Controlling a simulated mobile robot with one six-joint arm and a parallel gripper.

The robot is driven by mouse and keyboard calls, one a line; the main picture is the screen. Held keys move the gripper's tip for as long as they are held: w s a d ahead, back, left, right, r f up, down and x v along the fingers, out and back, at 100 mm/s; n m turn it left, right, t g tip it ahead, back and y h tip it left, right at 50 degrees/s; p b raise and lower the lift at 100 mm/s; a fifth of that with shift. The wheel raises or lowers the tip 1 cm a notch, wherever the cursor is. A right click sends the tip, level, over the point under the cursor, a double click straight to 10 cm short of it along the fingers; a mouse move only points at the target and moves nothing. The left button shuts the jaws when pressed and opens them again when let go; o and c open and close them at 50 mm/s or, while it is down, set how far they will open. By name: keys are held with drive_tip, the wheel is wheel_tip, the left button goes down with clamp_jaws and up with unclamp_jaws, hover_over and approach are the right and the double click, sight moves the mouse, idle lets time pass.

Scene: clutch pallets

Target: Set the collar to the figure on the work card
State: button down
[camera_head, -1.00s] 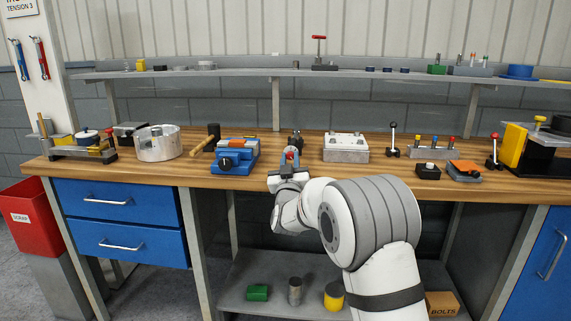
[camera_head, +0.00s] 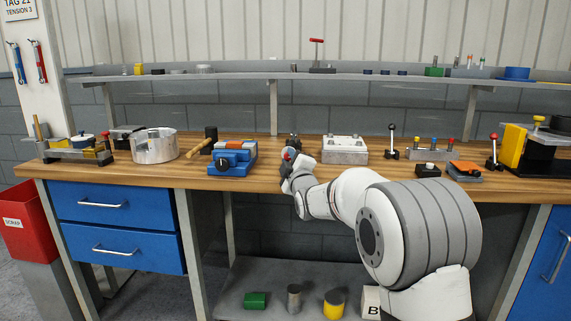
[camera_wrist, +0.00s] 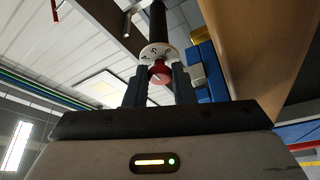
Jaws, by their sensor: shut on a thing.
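The work card (camera_head: 20,8) is at the top left of the head view, partly cut off; it reads "TENSION 3" under a "TAG" line. In the wrist view a red collar-like knob (camera_wrist: 160,73) sits between the two fingertips of my gripper (camera_wrist: 161,80), which is shut on it. A pale marked ring (camera_wrist: 155,51) lies just beyond it, around a dark shaft (camera_wrist: 158,20); its marks are too small to read. In the head view my gripper (camera_head: 289,160) is at the bench's front edge, and my wrist hides most of the device there.
On the wooden bench, a blue vice-like block (camera_head: 231,160) stands to the left of my gripper and a light metal block (camera_head: 344,150) to the right. A mallet (camera_head: 203,143) and metal cylinder (camera_head: 154,146) lie farther left. A shelf (camera_head: 230,75) runs behind.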

drive_tip(key=n+g+b, duration=0.1)
drive_tip(key=n, duration=0.2)
drive_tip(key=shift+n+g, duration=0.3)
drive_tip(key=shift+n, duration=0.1)
drive_tip(key=shift+r+n+g+b, duration=0.2)
drive_tip(key=shift+n+g+b, duration=0.3)
drive_tip(key=shift+n, duration=1)
drive_tip(key=c, duration=1.2)
unclamp_jaws()
drive_tip(key=v, duration=0.7)
drive_tip(key=shift+s+d, duration=0.15)
drive_tip(key=shift+s, duration=0.25)
drive_tip(key=shift+r, duration=0.1)
